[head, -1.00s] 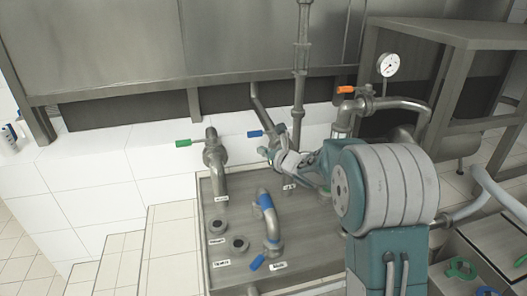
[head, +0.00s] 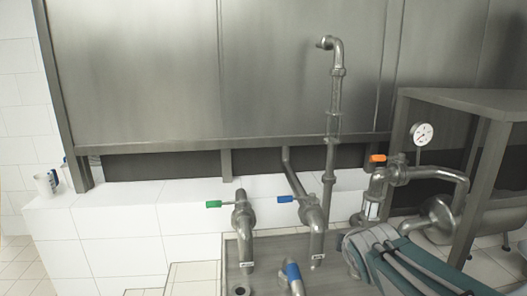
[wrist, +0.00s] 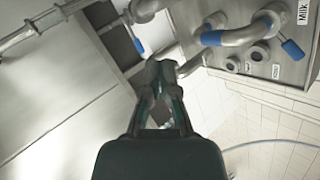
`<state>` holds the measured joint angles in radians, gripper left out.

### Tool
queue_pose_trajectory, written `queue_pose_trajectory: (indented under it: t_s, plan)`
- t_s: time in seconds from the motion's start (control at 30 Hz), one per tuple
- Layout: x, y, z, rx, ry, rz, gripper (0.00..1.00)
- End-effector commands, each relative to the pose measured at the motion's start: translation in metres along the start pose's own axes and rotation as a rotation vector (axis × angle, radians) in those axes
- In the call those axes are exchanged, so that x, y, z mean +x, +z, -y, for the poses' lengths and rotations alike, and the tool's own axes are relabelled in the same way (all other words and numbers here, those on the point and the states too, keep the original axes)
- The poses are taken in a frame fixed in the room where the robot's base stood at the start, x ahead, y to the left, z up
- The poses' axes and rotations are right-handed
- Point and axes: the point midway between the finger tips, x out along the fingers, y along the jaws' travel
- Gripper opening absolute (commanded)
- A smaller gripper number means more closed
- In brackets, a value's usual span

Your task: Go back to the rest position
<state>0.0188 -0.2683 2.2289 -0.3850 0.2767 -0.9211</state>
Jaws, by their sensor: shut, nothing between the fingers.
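My gripper (wrist: 160,72) shows in the wrist view with its fingertips together and nothing between them. It is clear of the pipes around it. In the head view my arm's links are at the lower right, and the gripper cannot be seen there.
In the head view, valves with green (head: 213,204), blue (head: 286,199) and orange (head: 377,158) handles stand before a large metal tank (head: 150,75). A gauge (head: 422,134) is at the right.

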Motion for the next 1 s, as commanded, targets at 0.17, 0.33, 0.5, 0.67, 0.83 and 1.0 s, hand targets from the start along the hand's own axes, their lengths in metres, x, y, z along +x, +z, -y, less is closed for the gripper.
queue_pose_trajectory:
  t_s: [0.17,0.33,0.5,0.67,0.83,1.0]
  plan:
    - [-0.058,0.019,0.056,0.506,-0.141,0.09,0.0]
    - [-0.105,0.029,0.116,0.943,-0.277,0.198,0.0]
    - [-0.13,0.032,0.152,1.188,-0.362,0.281,0.0]
    - [-0.13,0.032,0.152,1.188,-0.362,0.281,0.0]
    - [-0.13,0.032,0.152,1.188,-0.362,0.281,0.0]
    - [-0.13,0.032,0.152,1.188,-0.362,0.281,0.0]
